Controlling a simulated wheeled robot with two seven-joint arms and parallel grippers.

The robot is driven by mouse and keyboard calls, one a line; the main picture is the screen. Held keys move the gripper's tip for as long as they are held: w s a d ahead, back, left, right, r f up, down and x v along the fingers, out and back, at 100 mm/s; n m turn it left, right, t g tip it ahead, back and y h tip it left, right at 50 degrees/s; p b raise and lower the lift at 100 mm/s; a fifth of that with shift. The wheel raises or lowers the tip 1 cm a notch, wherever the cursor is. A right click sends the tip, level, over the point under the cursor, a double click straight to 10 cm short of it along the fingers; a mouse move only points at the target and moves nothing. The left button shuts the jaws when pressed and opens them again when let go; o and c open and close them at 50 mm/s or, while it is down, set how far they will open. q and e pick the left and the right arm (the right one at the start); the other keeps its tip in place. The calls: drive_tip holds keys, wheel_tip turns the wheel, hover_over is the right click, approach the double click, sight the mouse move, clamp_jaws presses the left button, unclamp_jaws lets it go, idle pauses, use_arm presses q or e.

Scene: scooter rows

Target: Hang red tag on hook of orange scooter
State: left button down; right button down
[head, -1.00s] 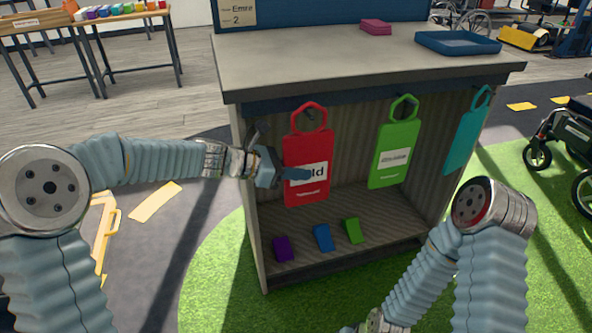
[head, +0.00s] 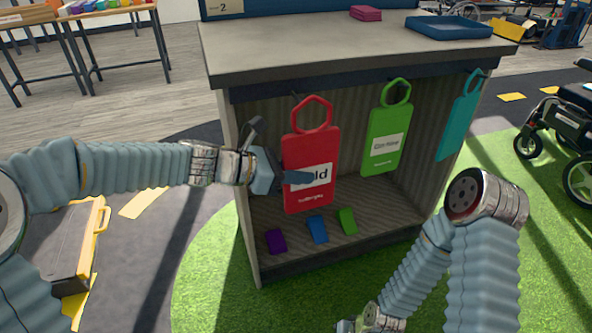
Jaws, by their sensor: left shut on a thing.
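A red tag (head: 311,188) with a loop handle and a white label hangs upright in front of the open side of a cabinet. My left gripper (head: 300,178) is shut on the red tag near its left edge, with one finger across the label. The tag's loop stands in front of a dark hook under the counter and appears clear of it. My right gripper (head: 372,320) is low at the bottom edge; its fingers are hard to make out. No orange scooter shows.
A green tag (head: 384,145) and a teal tag (head: 460,125) hang to the right. The cabinet's counter (head: 300,48) carries a blue tray (head: 462,27) and a pink block (head: 365,13). Several small blocks lie on the lower shelf. A wheeled chair (head: 565,140) stands at right.

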use_arm(q)
drive_tip(key=shift+s+d+r+b, duration=0.15)
drive_tip(key=shift+s+d, duration=0.1)
drive_tip(key=shift+s, duration=0.55)
drive_tip(key=shift+s+d+r+b, duration=0.15)
drive_tip(key=shift+s+d, duration=0.1)
drive_tip(key=shift+s, duration=0.55)
drive_tip(key=shift+f, duration=0.1)
